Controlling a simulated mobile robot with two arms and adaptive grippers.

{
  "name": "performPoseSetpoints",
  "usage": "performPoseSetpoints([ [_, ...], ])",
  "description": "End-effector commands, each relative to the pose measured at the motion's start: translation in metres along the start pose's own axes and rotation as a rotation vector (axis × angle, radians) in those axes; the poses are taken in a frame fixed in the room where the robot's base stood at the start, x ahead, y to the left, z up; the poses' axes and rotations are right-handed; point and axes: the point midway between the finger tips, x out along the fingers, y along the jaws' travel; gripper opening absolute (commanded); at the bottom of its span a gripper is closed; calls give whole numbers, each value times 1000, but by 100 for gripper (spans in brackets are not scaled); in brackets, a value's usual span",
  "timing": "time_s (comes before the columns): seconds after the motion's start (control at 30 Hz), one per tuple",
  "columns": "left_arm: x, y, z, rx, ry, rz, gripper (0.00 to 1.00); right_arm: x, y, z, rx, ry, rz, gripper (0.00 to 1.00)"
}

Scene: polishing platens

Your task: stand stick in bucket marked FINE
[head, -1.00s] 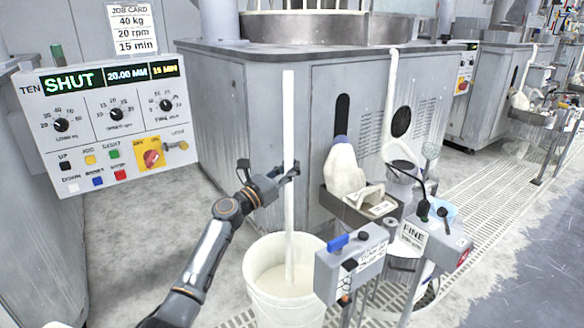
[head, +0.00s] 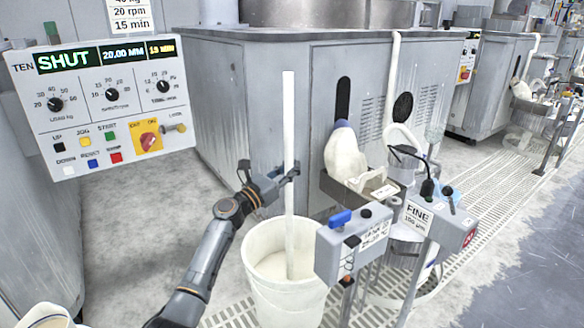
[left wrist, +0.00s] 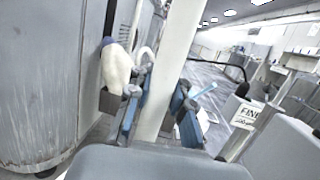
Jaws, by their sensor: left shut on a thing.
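The stick (head: 289,120) is long, white and upright. My left gripper (head: 284,176) is shut on it around its middle; the left wrist view also shows the stick (left wrist: 180,60) between the blue-padded fingers (left wrist: 158,118). The stick's lower end shows within the mouth of a white bucket (head: 283,300) holding pale liquid; whether it touches the bottom is hidden. The FINE label (head: 417,216) is on a grey post-mounted box to the right, also visible in the left wrist view (left wrist: 249,115). A pale bucket (head: 408,255) stands behind that post, partly hidden. My right gripper is not in view.
A grey control box (head: 352,245) on a post stands close to the right of the front bucket. A holder with a white bottle (head: 344,155) is on the machine (head: 262,110) behind. A control panel (head: 105,108) is at left. Another pale container (head: 45,316) shows at lower left.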

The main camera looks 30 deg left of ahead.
Motion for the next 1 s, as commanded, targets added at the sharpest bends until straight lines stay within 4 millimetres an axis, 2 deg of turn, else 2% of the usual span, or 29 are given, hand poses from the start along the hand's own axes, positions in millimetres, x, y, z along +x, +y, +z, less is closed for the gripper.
performPoseSetpoints([
  [0.37, 0, 0, -2, 0, -2, 0, 0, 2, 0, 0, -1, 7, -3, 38],
  [0.4, 0, 0, -2, 0, -2, 0, 17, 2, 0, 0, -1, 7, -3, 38],
  [0.53, 0, 0, -2, 0, -1, 0, 44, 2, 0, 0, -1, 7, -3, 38],
  [0.57, 0, 0, -2, 0, -1, 0, 48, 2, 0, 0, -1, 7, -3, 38],
  [0.87, -2, 0, -4, -1, 1, 0, 48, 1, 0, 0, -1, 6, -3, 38],
  [1.0, -13, 1, -4, 0, 2, 1, 48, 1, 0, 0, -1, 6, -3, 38],
])
